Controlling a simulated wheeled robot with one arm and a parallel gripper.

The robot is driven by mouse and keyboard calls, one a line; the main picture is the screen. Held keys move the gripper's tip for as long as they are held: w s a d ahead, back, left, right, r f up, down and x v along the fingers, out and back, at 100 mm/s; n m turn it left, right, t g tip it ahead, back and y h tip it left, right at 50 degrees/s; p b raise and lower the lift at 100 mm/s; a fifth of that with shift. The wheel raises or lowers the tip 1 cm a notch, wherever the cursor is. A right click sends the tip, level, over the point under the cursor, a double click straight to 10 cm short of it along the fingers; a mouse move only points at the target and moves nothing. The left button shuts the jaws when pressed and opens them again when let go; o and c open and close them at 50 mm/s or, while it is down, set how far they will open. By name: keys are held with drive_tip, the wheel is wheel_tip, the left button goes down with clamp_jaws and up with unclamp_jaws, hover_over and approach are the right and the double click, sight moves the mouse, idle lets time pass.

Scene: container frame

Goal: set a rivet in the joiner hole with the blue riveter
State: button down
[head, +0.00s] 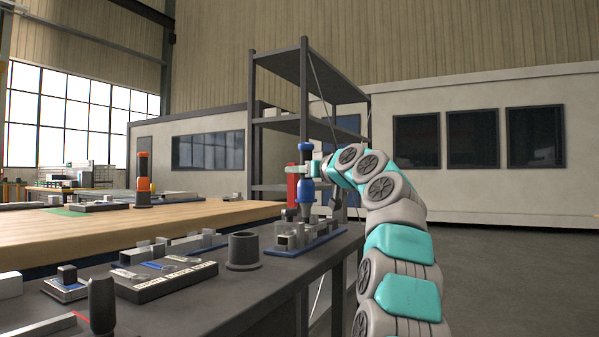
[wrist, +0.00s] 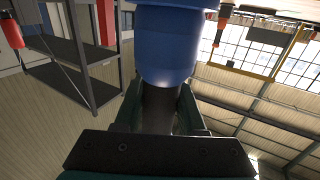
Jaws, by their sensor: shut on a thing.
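The blue riveter (head: 306,190) stands upright over the dark fixture board (head: 325,240) at the far right end of the grey bench. My gripper (head: 316,168) is shut on its narrow grey section, between the blue parts. In the wrist view the blue riveter body (wrist: 168,45) fills the top middle, and my gripper (wrist: 160,105) has its dark fingers on either side of the grey shaft. The nose points down at the metal profiles (head: 290,237) on the board. The joiner hole and any rivet are too small or hidden, and I cannot tell whether the nose touches.
A red upright thing (head: 292,184) is close behind the riveter. A dark grey cup (head: 243,250) and a tray of small parts (head: 163,277) are nearer on the bench. An orange tool (head: 143,180) stands on the wooden table (head: 120,232). Shelves (head: 303,125) rise behind.

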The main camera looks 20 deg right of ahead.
sight(299, 148)
drive_tip(key=shift+f+b, duration=1)
idle(0.4)
wheel_tip(299, 148, up, 8)
drive_tip(key=p, duration=0.7)
drive_tip(key=shift+f+p, duration=0.1)
drive_tip(key=shift+p, duration=0.2)
drive_tip(key=shift+f, duration=0.1)
idle(0.8)
